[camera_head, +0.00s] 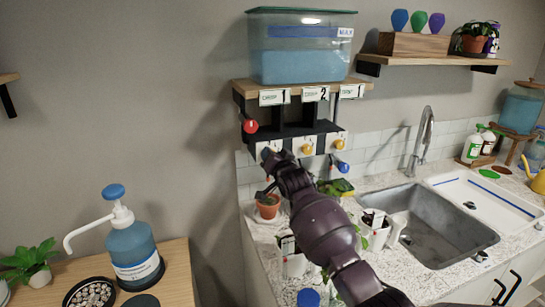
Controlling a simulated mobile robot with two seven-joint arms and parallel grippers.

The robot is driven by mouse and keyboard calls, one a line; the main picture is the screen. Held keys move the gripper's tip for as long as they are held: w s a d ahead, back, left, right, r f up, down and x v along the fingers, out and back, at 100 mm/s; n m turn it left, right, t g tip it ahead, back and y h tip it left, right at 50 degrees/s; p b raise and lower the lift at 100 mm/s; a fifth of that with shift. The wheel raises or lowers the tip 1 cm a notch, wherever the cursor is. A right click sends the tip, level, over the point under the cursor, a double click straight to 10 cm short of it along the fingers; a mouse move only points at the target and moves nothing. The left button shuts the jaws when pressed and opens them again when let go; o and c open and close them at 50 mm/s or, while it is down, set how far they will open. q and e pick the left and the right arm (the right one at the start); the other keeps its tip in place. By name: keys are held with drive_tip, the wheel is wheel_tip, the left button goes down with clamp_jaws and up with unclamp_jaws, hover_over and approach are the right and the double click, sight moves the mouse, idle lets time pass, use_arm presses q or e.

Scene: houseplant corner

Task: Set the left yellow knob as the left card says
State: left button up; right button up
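A row of white number cards hangs under the tank shelf. The left card (274,97) reads 1, the middle card (315,94) reads 2 and the right card (351,91) reads 1; their small words are too small to read. Below are white plates with a middle yellow knob (307,149) and a right yellow knob (339,144). The left plate (265,145) is partly covered by my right gripper (268,160). The left yellow knob is hidden there, so its setting and any contact cannot be told. My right gripper's fingers are too small and dark to judge. My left gripper is out of view.
A red ball-ended lever (251,126) is left of the plates and a blue one (342,168) below right. A water tank (300,48) stands above. Potted plants (268,207) stand below on the counter, near a sink (430,225). A pump bottle (133,250) stands left.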

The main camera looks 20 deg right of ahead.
drive_tip(key=o, duration=0.9)
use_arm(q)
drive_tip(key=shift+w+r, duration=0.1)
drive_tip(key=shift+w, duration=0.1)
use_arm(e)
drive_tip(key=shift+s, duration=0.1)
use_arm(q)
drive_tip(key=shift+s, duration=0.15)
use_arm(e)
drive_tip(key=s, duration=1)
drive_tip(key=shift+s+d+f, duration=0.1)
drive_tip(key=shift+s+d, duration=0.2)
